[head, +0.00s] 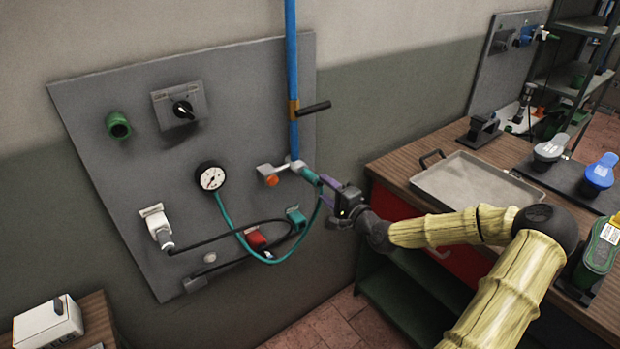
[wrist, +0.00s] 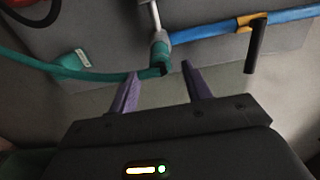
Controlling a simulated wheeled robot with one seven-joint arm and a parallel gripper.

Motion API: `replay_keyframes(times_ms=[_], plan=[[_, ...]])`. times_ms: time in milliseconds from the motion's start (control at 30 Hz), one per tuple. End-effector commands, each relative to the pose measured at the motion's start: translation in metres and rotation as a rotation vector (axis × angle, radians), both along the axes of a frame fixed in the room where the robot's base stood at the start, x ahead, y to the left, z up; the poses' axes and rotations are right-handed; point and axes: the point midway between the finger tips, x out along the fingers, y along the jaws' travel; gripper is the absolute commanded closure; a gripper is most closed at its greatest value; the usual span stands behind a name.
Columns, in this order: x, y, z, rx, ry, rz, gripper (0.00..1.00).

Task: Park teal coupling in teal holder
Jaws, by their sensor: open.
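The teal coupling (head: 310,176) sits on the grey outlet fitting at the lower end of the blue pipe, with the teal hose (head: 264,258) attached to it. In the wrist view the coupling (wrist: 159,57) lies at the fingertips, in line with the gap between them. My gripper (head: 326,190) has purple fingers and is open. Its fingers (wrist: 161,74) show apart, with nothing clamped between them. The teal holder (head: 296,217) is on the grey panel, below and left of the coupling. It also shows in the wrist view (wrist: 72,64), left of my fingers, and looks empty.
The grey wall panel (head: 95,95) carries a gauge (head: 211,177), a red holder (head: 256,240), a white plug with a black cable (head: 158,228) and a black valve lever (head: 314,107) on the blue pipe (head: 291,60). A workbench with a metal tray (head: 470,180) stands right.

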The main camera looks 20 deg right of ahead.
Motion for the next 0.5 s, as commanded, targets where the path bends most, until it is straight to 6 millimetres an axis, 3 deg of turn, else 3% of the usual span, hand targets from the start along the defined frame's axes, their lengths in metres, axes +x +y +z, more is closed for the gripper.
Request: replay_keyframes(times_ms=[500], plan=[[0.058,0.021,0.0,0.0,-0.001,0.001,0.51]])
